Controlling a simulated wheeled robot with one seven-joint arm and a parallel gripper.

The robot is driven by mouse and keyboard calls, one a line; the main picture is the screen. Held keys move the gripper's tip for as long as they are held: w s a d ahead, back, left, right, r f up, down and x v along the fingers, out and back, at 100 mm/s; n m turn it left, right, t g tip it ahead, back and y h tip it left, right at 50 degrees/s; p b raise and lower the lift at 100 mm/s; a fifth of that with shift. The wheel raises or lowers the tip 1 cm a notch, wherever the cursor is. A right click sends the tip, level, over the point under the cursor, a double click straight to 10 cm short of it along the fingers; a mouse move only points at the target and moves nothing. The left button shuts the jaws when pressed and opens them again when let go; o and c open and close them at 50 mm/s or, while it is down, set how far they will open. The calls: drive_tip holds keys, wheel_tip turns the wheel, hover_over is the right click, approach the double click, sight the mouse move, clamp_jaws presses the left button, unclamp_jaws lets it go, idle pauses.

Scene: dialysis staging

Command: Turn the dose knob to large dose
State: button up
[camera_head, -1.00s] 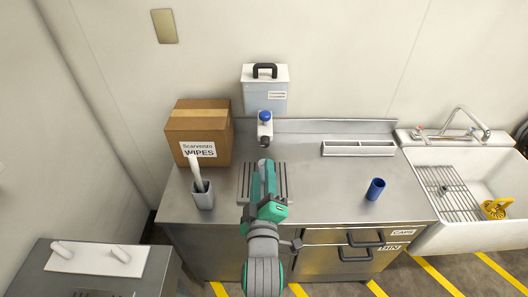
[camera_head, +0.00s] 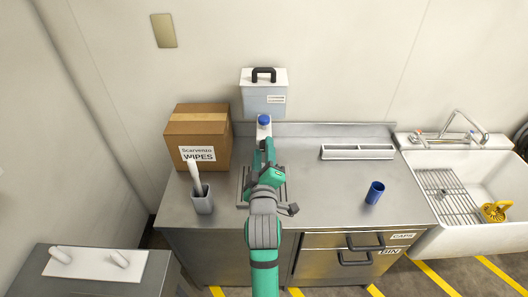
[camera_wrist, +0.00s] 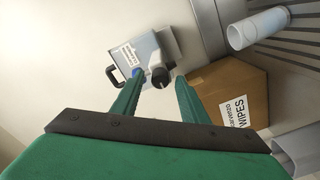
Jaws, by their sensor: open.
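The dose knob appears to be the blue cap (camera_head: 264,120) on the dispenser's front, below its pale box (camera_head: 264,99) on the back wall. In the wrist view the dispenser box (camera_wrist: 147,53) is at upper centre, with a white nozzle part (camera_wrist: 158,73) with a dark end. A bit of the blue knob (camera_wrist: 137,71) shows beside the left fingertip, partly hidden. My gripper (camera_head: 264,147) is open and empty, in front of and below the knob in the head view. In the wrist view its fingers (camera_wrist: 160,79) straddle the nozzle area. Contact cannot be told.
A wipes carton (camera_head: 198,122) stands left of the dispenser, with a grey holder (camera_head: 203,203) in front. A white cylinder (camera_wrist: 248,32) shows in the wrist view. A blue cup (camera_head: 375,192) and white tray (camera_head: 357,151) are right. The counter between is clear.

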clamp_jaws()
